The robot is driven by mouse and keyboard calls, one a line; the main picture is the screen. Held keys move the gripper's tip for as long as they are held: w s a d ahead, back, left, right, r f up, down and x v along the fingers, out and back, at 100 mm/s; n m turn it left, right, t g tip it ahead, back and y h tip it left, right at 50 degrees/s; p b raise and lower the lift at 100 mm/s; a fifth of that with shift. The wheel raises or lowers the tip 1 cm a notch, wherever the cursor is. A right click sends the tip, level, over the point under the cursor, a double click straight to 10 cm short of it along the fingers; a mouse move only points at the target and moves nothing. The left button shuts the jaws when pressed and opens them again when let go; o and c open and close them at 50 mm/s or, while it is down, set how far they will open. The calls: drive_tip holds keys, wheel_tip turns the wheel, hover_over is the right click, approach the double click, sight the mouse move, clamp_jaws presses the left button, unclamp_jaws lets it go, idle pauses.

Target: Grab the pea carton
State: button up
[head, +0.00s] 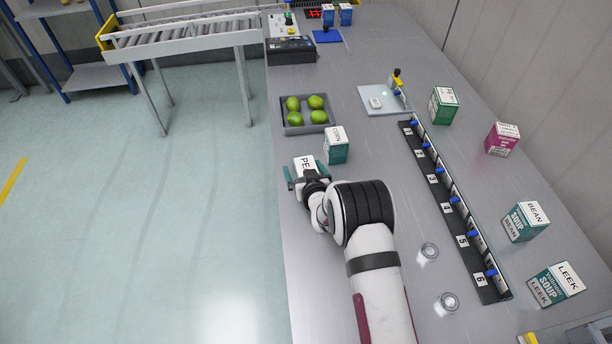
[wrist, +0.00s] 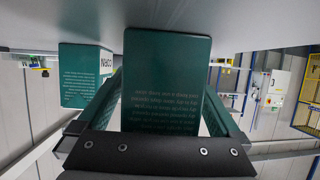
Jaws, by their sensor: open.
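The pea carton (head: 304,165) stands near the left edge of the grey table, its white top lettered "PE" and the rest hidden by my arm. My gripper (head: 304,178) is at the carton, with one finger on each side of it. In the wrist view the carton's dark green face (wrist: 166,85) fills the middle, between the two open green fingers (wrist: 160,108). I cannot tell whether either finger touches it. The wrist view is upside down, with the table at the top.
A corn carton (head: 336,146) stands just beyond, also in the wrist view (wrist: 86,78). A grey tray (head: 285,128) of green fruit is behind it. A black numbered rail (head: 452,207) runs along the right, with bean (head: 523,222) and leek (head: 556,285) cartons past it. Two small discs (head: 430,251) lie nearby.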

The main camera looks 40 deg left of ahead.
clamp_jaws()
idle(0.4)
drive_tip(key=shift+r, duration=0.15)
